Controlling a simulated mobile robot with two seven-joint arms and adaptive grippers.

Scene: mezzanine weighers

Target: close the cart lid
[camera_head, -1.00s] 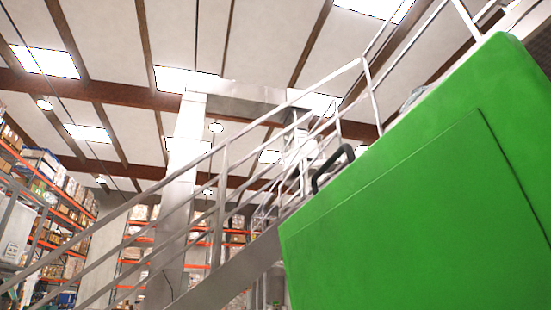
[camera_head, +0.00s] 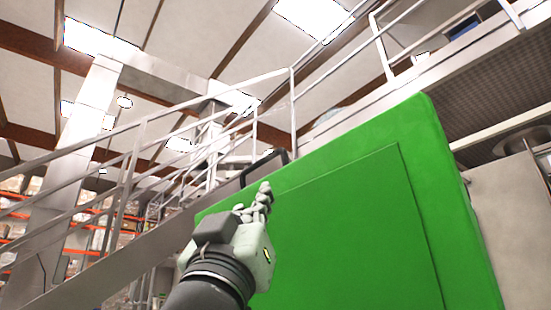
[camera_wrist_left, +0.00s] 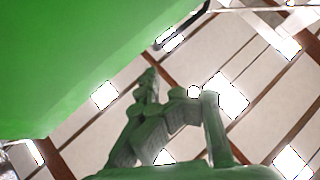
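The cart lid, a large green panel (camera_head: 350,225), stands raised and tilted in front of me in the head view. It also fills the upper left of the left wrist view (camera_wrist_left: 75,55). A black bar handle (camera_head: 262,160) sits on its upper left edge. My left gripper (camera_head: 257,202) is in front of the panel's left part, just below the handle in the picture. In the left wrist view its fingers (camera_wrist_left: 180,90) are apart with nothing between them. The handle lies beyond the fingertips. My right gripper is in neither view. The cart's body cannot be made out.
A metal staircase with railings (camera_head: 135,160) rises behind the lid on the left. A mezzanine platform (camera_head: 440,75) runs along the upper right. Racks with boxes (camera_head: 95,240) stand far back at left. The space left of the lid looks open.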

